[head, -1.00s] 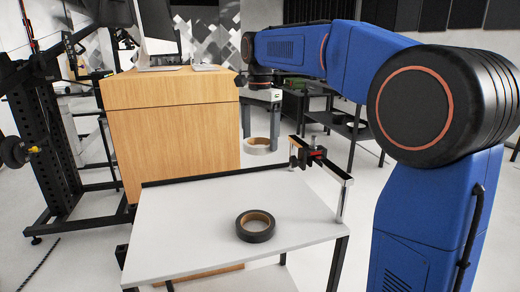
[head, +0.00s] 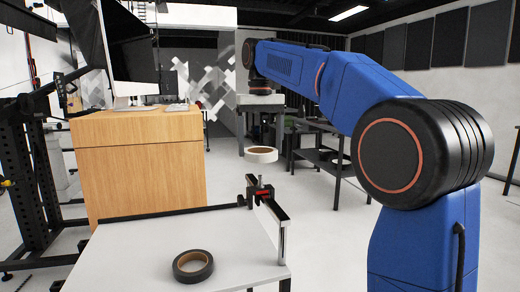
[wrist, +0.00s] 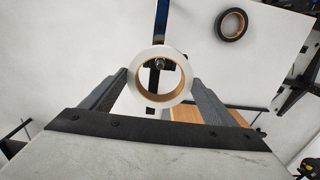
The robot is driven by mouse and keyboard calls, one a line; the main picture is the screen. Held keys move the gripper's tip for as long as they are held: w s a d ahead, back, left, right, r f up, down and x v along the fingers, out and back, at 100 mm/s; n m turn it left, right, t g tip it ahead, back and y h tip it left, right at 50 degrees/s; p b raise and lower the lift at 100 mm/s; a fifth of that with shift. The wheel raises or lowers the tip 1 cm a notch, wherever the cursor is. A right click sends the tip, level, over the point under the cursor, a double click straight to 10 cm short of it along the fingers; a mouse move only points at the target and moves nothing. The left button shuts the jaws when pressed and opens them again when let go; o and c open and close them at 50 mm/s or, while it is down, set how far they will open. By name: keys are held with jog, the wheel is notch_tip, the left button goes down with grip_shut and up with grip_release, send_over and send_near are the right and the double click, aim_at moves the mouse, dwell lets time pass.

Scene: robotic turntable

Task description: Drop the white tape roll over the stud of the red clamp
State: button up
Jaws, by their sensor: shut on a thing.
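My gripper (head: 261,148) is shut on the white tape roll (head: 261,156), which has a tan core and hangs level below the fingers. The red clamp (head: 263,193) sits on a rail at the table's far right edge, with its small upright stud (head: 259,180) on top. In the head view the roll is above the stud, with a visible gap. In the wrist view the white tape roll (wrist: 134,76) is between both fingers, and the stud (wrist: 160,65) shows through its hole, above the hole's centre. Much of the clamp is hidden there.
A black tape roll (head: 193,266) lies on the white table (head: 130,255); it also shows in the wrist view (wrist: 231,24). A wooden cabinet (head: 140,170) with a monitor stands behind to the left. A dark bench (head: 335,165) stands behind to the right.

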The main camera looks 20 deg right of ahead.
jog(key=shift+f, duration=4.1)
jog(key=o, duration=1.1)
